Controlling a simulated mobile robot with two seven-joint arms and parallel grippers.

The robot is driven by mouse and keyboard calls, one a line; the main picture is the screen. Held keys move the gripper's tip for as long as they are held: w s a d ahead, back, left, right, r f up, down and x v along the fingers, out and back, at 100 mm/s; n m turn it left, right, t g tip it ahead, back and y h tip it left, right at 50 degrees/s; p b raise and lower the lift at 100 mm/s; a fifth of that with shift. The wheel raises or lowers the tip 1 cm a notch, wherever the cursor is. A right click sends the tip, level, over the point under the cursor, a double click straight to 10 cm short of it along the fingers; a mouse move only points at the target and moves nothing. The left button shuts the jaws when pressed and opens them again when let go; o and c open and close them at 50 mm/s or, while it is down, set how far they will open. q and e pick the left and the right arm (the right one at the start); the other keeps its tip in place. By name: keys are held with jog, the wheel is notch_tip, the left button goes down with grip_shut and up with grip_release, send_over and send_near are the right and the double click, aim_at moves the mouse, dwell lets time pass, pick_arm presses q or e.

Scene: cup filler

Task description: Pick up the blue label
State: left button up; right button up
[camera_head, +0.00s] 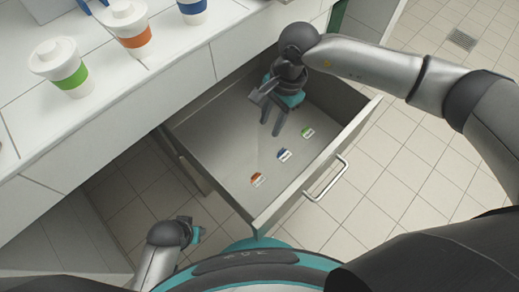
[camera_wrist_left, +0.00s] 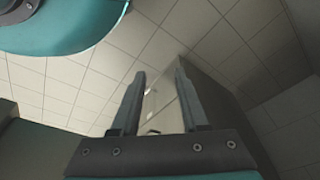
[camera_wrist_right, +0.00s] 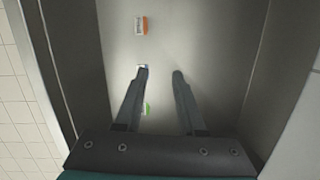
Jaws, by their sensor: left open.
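The blue label (camera_head: 284,155) lies flat on the drawer floor, between the orange label (camera_head: 257,179) and the green label (camera_head: 307,132). My right gripper (camera_head: 271,129) is inside the drawer, fingers pointing down, above and to the left of the blue label in the head view. There the left fingertip partly covers the blue label (camera_wrist_right: 143,67); the orange label (camera_wrist_right: 141,25) is clear and the green label (camera_wrist_right: 147,107) is partly hidden. My left gripper (camera_wrist_left: 159,72) is open and empty, away from the drawer.
The open grey drawer (camera_head: 215,119) has walls around the labels and a handle (camera_head: 326,178) on its front. Cups with green (camera_head: 61,66), orange (camera_head: 130,28) and blue (camera_head: 192,8) bands stand on the white counter (camera_head: 165,82). The tiled floor in front is clear.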

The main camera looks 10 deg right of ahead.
jog(key=w+d+f+h, duration=0.1)
jog(key=w+d+h, duration=0.1)
jog(key=d, duration=0.3)
jog(key=b, duration=0.4)
send_over(283, 148)
jog(key=shift+n+t, duration=0.3)
jog(key=shift+n, duration=0.1)
jog(key=f, duration=0.8)
jog(key=shift+w, duration=0.25)
jog(key=shift+s+f+b, duration=0.1)
jog(key=shift+f+b, duration=0.55)
jog(key=shift+f, duration=0.8)
jog(key=shift+s+f+b, duration=0.1)
jog(key=shift+f+b, duration=0.9)
jog(key=shift+f, duration=0.9)
pick_arm(q)
jog(key=w+r+t, duration=0.1)
jog(key=w+r, duration=0.1)
jog(key=r, duration=0.5)
jog(key=w+r+t, duration=0.1)
jog(key=w+r, duration=0.1)
jog(key=r, duration=0.4)
jog(key=shift+w+d+r+t, duration=0.25)
jog(key=shift+d+r+t, duration=0.1)
jog(key=shift+d+t, duration=0.1)
pick_arm(e)
grip_shut()
